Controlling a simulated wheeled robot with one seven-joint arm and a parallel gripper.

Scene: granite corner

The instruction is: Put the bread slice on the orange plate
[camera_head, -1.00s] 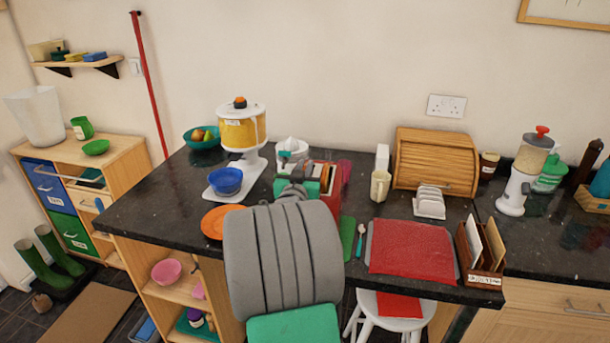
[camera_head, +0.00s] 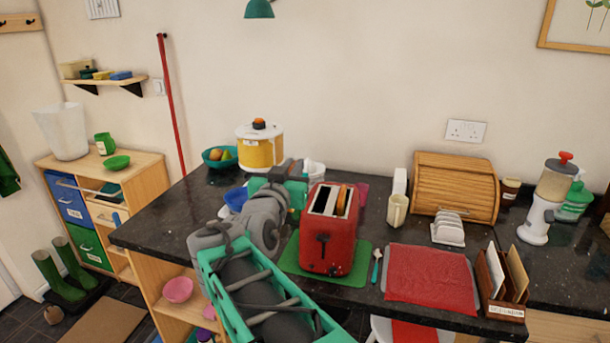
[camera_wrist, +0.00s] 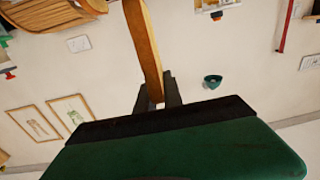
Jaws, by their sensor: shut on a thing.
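My gripper (camera_wrist: 158,98) is shut on a bread slice (camera_wrist: 147,45), seen edge-on between the dark fingers in the wrist view. The slice extends beyond the fingertips, with the wall behind it. In the head view my arm reaches over the counter left of the red toaster (camera_head: 326,240), and the held slice cannot be made out there. The orange plate is not visible now; my arm covers that part of the counter.
The toaster stands on a green mat (camera_head: 363,262), with a brown edge (camera_head: 342,200) in its right slot. A blue bowl (camera_head: 236,198) and yellow-bodied appliance (camera_head: 259,152) stand behind my arm.

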